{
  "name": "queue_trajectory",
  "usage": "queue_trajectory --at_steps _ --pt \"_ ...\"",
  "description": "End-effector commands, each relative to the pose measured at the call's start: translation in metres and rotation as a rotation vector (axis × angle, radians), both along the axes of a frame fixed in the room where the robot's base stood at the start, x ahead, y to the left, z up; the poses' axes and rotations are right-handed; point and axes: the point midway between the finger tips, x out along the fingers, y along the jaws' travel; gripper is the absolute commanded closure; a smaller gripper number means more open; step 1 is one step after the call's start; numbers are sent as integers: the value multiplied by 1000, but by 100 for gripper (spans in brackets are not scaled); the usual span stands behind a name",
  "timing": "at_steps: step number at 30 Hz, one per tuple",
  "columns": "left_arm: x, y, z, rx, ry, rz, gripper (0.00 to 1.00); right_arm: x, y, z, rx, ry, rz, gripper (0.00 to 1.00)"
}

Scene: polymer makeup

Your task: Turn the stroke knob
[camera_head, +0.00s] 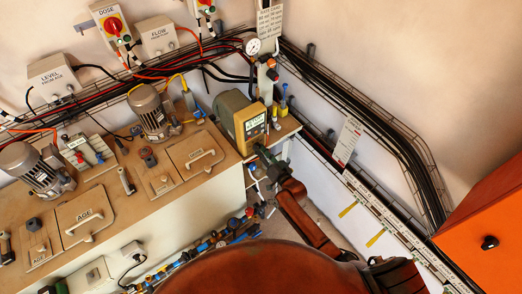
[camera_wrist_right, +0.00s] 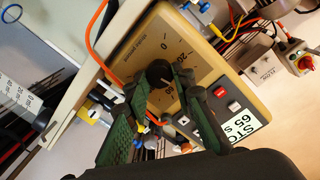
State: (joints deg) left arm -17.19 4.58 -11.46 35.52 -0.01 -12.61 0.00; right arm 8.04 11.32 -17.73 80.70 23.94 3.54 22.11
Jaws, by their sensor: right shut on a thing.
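The stroke knob (camera_wrist_right: 158,72) is a round black knob on a tan dial plate (camera_wrist_right: 150,45) with printed numbers, in the right wrist view. The plate is on the face of a yellow-tan dosing pump (camera_head: 250,124), at the right end of the bench in the head view. My right gripper (camera_wrist_right: 163,81) has its green-padded fingers on either side of the knob and is shut on it. In the head view the right gripper (camera_head: 265,154) reaches the pump's lower edge, and the knob is hidden there. My left gripper is not in view.
The wooden bench (camera_head: 120,205) carries motors (camera_head: 152,110) and lidded hatches. Pipes and valves (camera_head: 215,240) run along its front. Cables and a wire tray line the wall. An orange cabinet (camera_head: 485,235) stands at the right. A pressure gauge (camera_head: 253,46) is above the pump.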

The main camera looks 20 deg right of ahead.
Motion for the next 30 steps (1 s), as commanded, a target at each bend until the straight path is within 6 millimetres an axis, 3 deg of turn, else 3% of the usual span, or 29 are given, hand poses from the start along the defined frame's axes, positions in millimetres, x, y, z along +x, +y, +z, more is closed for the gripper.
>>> queue_trajectory --at_steps 12,29,30 --pt "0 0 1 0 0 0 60 0 0 0 -188 -68 -1 100" --pt "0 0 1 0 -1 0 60 0 0 -1 -216 -78 -1 100" --pt "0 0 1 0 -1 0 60 0 0 -1 -216 -78 -1 76"
